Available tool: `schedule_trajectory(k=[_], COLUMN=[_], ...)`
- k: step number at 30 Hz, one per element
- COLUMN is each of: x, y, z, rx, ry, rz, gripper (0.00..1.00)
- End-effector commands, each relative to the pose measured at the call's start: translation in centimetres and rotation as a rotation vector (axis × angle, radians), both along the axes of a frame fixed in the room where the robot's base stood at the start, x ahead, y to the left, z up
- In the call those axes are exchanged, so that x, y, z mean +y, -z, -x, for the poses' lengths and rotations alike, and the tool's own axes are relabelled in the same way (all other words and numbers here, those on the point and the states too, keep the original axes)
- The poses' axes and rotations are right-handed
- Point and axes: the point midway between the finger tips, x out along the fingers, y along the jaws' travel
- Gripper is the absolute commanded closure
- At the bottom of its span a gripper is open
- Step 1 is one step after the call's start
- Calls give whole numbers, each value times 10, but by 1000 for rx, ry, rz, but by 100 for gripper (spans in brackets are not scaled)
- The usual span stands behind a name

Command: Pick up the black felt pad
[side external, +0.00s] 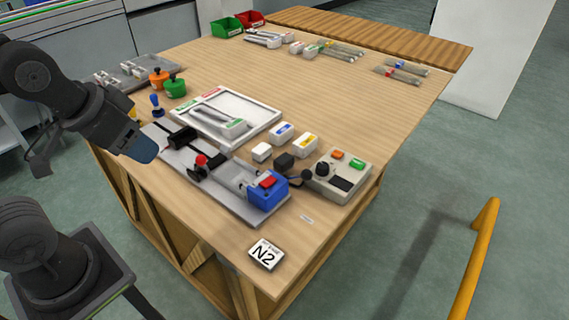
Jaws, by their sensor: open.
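The black felt pad appears to be the small dark block (284,161) on the wooden bench, in a small cluster with a plain white block and two labelled white blocks. It lies just behind the right part of the grey rail fixture (219,186).
The blue-ended fixture and a grey control box (339,176) flank the pad closely. A white tray (225,117) lies behind the fixture. Green (175,86) and orange (158,79) pots stand at the left. The bench's middle right is clear.

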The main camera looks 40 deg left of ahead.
Motion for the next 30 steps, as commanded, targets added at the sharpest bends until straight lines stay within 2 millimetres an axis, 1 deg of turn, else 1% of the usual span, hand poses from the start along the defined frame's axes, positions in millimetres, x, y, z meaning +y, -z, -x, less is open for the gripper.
schedule_trajectory(k=[8, 15, 16, 23, 26, 29, 30], x=[0, 0, 0, 0, -1, -2, -3], y=[0, 0, 0, -1, -5, -15, -19], z=[0, 0, 0, -1, -9, -29, -40], rx=[0, 0, 0, 1, 17, 52, 71], ry=[0, 0, 0, 4, 43, 137, 189], rz=[0, 0, 0, -2, -24, -73, -100], gripper=[42, 19, 17, 17, 17, 17, 17])
